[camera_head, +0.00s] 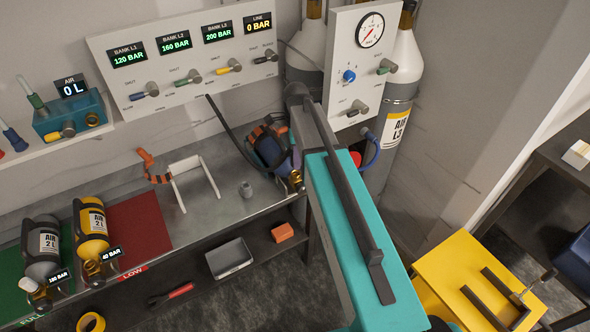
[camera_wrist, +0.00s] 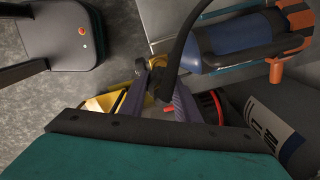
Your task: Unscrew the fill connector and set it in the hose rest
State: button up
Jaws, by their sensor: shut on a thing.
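The black fill hose (camera_head: 229,128) runs from the wall panel down to the blue cylinder (camera_head: 268,150), which lies strapped on the bench. In the wrist view the hose (camera_wrist: 181,45) curves beside the blue cylinder (camera_wrist: 238,42) to my gripper (camera_wrist: 157,80). My gripper is shut on the dark fill connector (camera_wrist: 157,63) at the hose end. I cannot tell whether its thread is still engaged in the valve.
Grey (camera_head: 44,250) and yellow (camera_head: 92,232) cylinders lie on green and red mats. Tall cylinders (camera_head: 397,90) stand behind the gauge panel (camera_head: 345,72). A yellow cart (camera_head: 450,262) is at right.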

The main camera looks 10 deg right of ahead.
jog(key=shift+r, duration=0.2)
dwell(0.3)
jog(key=shift+r, duration=1.6)
jog(key=w+a+f+b, duration=0.1)
jog(key=a+f, duration=0.1)
jog(key=a, duration=0.7)
jog(key=w+a+f+b, duration=0.1)
jog(key=a+f, duration=0.2)
jog(key=a, duration=0.6)
jog(key=shift+w+a+f+m, duration=0.3)
jog(key=shift+f+m, duration=0.05)
jog(key=shift+m, duration=0.05)
dwell(0.5)
jog(key=shift+f, duration=0.15)
dwell(0.5)
jog(key=shift+f+b, duration=0.6)
jog(key=shift+f, duration=0.25)
jog(key=shift+f, duration=0.3)
dwell(1.4)
